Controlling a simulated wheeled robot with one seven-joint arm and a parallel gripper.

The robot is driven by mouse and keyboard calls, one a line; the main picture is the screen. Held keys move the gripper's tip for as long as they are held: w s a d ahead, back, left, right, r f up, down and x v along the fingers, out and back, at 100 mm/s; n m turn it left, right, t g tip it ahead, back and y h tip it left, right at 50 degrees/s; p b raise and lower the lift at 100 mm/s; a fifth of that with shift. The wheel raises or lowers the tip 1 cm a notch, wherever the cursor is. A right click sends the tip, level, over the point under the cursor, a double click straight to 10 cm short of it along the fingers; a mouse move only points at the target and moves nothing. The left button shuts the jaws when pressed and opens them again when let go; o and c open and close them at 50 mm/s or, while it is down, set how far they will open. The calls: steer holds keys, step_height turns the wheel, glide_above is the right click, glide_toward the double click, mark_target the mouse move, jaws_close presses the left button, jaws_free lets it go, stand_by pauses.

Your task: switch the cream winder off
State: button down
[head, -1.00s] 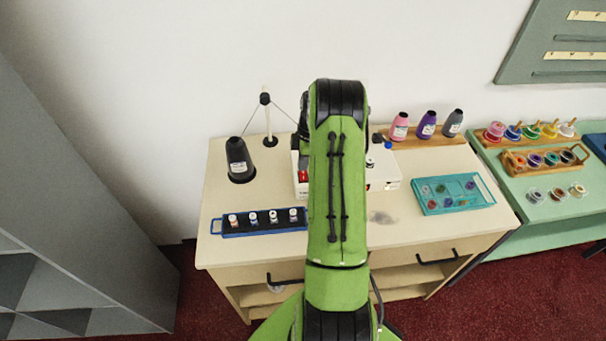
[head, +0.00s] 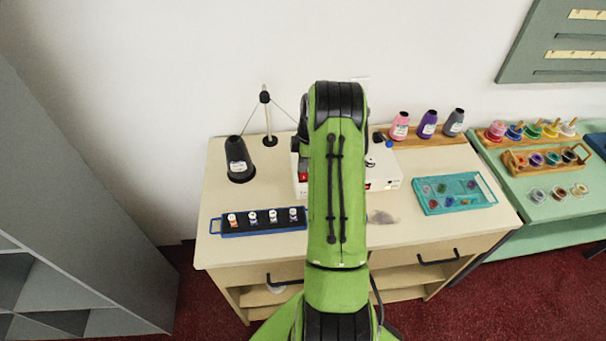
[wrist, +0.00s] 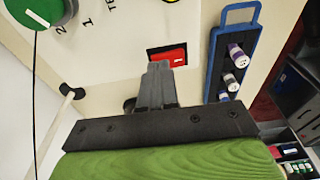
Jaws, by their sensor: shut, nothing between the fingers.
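The cream winder (head: 386,172) stands on the counter, its middle hidden behind my green arm in the head view. Its red rocker switch (head: 303,177) shows at its front left. In the wrist view the switch (wrist: 174,57) sits in a dark recess on the cream winder's panel (wrist: 120,50). My gripper (wrist: 161,68) is shut and empty, its fingertips right at the switch's near edge, overlapping it in the picture. I cannot tell whether they touch it. The head view hides my gripper behind the arm.
A blue tray of small spools (head: 265,231) lies front left of the winder; it is close by in the wrist view. A black cone (head: 239,160) and a thread stand (head: 267,120) are behind left. A teal tray (head: 455,207) lies to the right.

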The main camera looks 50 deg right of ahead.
steer(key=shift+f, duration=0.2)
step_height(320, 180, up, 7)
steer(key=p, duration=0.4)
stand_by(0.3)
stand_by(0.4)
